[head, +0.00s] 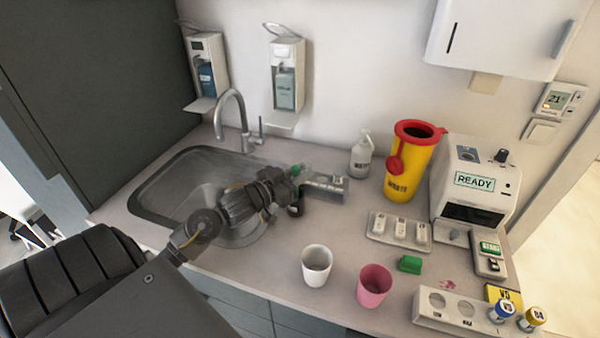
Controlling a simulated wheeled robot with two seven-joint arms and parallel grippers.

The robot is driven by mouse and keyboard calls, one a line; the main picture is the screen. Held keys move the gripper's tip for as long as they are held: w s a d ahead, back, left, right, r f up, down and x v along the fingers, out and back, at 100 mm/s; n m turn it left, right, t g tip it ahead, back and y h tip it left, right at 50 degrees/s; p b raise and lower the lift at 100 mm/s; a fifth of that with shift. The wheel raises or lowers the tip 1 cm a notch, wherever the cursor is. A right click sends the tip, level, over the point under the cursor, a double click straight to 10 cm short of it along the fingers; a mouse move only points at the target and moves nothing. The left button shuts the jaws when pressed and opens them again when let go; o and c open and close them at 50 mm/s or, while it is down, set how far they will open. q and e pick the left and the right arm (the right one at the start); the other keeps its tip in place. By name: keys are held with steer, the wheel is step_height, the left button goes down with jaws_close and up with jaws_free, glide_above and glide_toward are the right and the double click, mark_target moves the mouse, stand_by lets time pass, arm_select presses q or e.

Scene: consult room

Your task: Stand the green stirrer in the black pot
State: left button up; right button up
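My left gripper (290,182) reaches in from the left over the counter, just right of the sink. A small green piece (296,170), which looks like the top of the green stirrer, shows right at its fingertips. The fingers hide the rest of it, and I cannot tell whether they are closed on it. A small dark pot-like thing (296,209) stands directly below the fingertips, partly covered by the gripper; it looks like the black pot. I cannot tell whether the stirrer is inside it. My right gripper is not in view.
The sink (180,190) lies left. A white cup (316,264), pink cup (373,286) and green block (410,264) stand in front. A yellow sharps bin (405,172) and white soap bottle (361,158) stand behind.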

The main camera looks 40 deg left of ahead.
arm_select(q)
steer(key=shift+o, duration=1.4)
steer(key=shift+s, duration=0.1)
steer(key=s+a+b, duration=0.2)
steer(key=s, duration=0.8)
steer(key=shift+s, duration=0.2)
